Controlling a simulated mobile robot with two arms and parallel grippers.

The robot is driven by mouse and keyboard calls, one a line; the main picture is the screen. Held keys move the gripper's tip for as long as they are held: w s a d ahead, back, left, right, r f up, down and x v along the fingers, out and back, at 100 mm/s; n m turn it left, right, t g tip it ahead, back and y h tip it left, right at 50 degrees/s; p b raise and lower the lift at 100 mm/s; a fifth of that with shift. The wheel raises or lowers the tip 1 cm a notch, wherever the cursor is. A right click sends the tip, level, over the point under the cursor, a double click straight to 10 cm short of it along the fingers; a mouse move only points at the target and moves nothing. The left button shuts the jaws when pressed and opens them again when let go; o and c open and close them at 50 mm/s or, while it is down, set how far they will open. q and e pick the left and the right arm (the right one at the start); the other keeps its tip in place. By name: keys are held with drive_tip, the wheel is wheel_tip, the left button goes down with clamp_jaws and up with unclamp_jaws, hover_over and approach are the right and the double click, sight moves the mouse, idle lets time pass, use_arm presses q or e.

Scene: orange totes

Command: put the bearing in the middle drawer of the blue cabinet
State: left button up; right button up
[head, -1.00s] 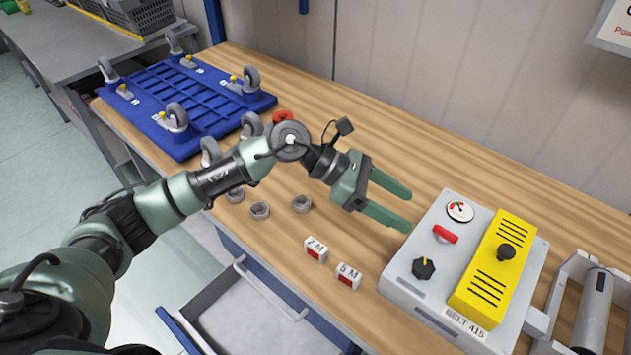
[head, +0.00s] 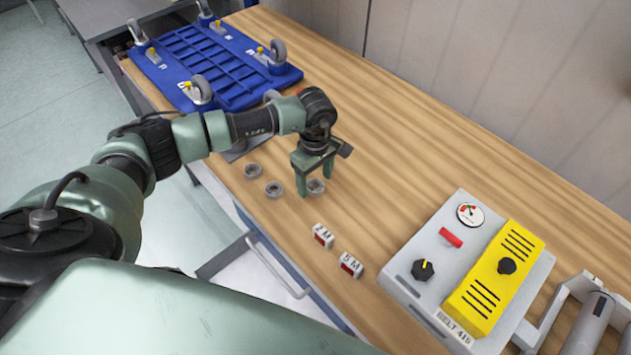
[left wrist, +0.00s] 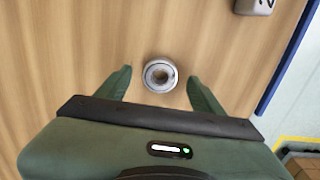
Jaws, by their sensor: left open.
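Several grey ring bearings stand in a short row on the wooden bench. The rightmost bearing (head: 316,187) is at my left gripper (head: 314,186), which points down with its fingers apart. In the left wrist view this bearing (left wrist: 160,75) lies between and slightly beyond the two open fingertips of the gripper (left wrist: 160,85); I cannot tell whether either finger touches it. Two more bearings (head: 273,189) (head: 251,171) lie to its left. Below the bench front, an open drawer (head: 230,258) with a bar handle (head: 278,272) shows partly; my arm hides much of it. My right gripper is not in view.
A blue caster-wheeled dolly (head: 215,65) lies at the back left of the bench (head: 420,150). Two small blocks marked 2 M (head: 323,236) and 5 M (head: 350,265) sit in front. A grey control box (head: 425,255) with a yellow panel stands right.

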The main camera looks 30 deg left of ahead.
use_arm(q)
drive_tip(key=shift+f, duration=0.5)
clamp_jaws()
drive_tip(key=shift+r, duration=0.2)
